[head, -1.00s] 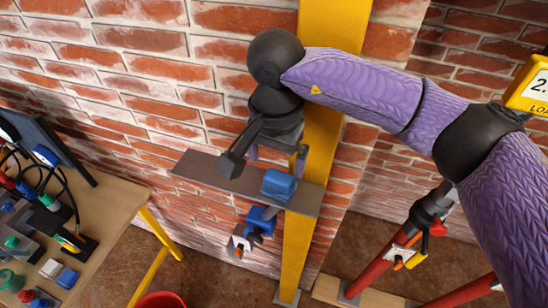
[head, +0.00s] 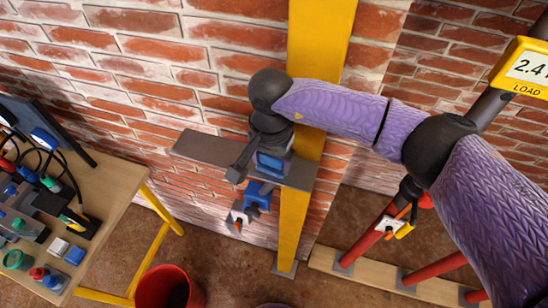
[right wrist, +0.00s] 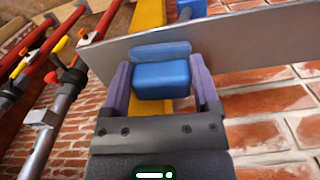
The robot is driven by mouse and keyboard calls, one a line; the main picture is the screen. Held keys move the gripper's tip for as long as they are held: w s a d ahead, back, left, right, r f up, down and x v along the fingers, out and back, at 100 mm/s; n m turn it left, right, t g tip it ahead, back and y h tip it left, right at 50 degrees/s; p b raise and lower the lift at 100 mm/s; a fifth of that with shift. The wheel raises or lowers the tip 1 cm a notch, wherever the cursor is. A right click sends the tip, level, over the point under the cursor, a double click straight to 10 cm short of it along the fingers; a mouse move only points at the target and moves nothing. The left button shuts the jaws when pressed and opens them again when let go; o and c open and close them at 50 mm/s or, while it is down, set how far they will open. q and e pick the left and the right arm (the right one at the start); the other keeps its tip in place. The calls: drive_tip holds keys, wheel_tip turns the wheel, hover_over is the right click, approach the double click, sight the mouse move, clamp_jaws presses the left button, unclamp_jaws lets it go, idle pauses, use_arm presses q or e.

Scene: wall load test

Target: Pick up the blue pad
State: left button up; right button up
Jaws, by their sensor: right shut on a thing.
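The blue pad (head: 270,164) sits at the grey shelf plate (head: 205,148) fixed across the yellow post, partly hidden by my right gripper in the head view. In the right wrist view the blue pad (right wrist: 162,78) lies between the two purple fingers of my right gripper (right wrist: 163,88), one finger on each side. My right gripper is shut on it, right at the plate. I cannot tell whether the pad still touches the plate. My left gripper is not in view.
A blue clamp (head: 258,196) hangs under the plate. A workbench (head: 110,190) with several tools stands at the left. A red bucket (head: 165,290) is on the floor. Red struts (head: 365,240) and a yellow load display (head: 525,66) are at the right.

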sight(271, 168)
drive_tip(key=shift+c, duration=0.2)
drive_tip(key=shift+b, duration=0.3)
drive_tip(key=shift+s+r+b, duration=0.15)
drive_tip(key=shift+r+b, duration=0.2)
drive_tip(key=shift+b, duration=0.05)
wheel_tip(271, 168, up, 6)
drive_tip(key=shift+b, duration=1)
drive_tip(key=s+a+b, duration=0.3)
drive_tip(key=s, duration=0.6)
drive_tip(key=s+a+b, duration=0.3)
drive_tip(key=s, duration=0.6)
drive_tip(key=shift+s, duration=0.4)
drive_tip(key=shift+a+r, duration=0.1)
